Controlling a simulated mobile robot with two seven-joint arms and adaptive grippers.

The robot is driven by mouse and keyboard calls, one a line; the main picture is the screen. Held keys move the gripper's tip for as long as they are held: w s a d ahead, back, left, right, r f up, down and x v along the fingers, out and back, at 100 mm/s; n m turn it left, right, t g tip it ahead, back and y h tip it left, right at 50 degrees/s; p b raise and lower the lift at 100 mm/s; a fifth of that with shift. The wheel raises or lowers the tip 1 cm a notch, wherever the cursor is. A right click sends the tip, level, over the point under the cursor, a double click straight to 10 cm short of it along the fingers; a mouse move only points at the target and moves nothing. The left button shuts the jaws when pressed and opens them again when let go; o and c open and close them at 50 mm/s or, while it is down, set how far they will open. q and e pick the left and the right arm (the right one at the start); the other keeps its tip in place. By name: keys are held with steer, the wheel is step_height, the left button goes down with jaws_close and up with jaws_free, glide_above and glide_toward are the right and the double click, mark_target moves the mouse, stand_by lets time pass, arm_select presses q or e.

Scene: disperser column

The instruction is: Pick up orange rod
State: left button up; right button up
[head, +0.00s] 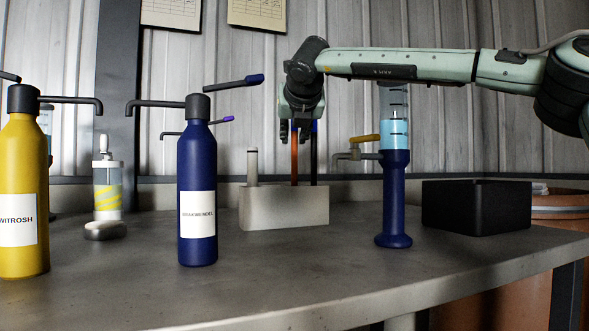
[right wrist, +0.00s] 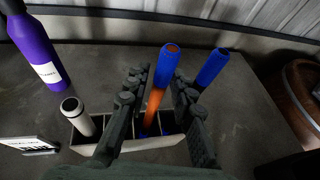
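The orange rod (head: 294,160) stands upright in a pale grey holder (head: 284,208) on the table. In the right wrist view the orange rod (right wrist: 155,98) shows a blue upper end. My right gripper (head: 300,128) points down over the holder, at the rod's upper part. In the right wrist view my right gripper (right wrist: 158,98) has one finger on each side of the rod, with gaps showing; it looks open. The gripper hides the rod's top in the head view. My left gripper is not in view.
A dark rod (head: 314,165) with a blue top (right wrist: 212,67) stands close right of the orange one. A whitish rod (head: 252,167) stands at the holder's left. A blue bottle (head: 197,160) is left, and a blue column (head: 394,200) and black box (head: 476,207) are right.

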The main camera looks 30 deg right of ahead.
steer(key=shift+c, duration=0.5)
jaws_close()
steer(key=shift+r, duration=0.15)
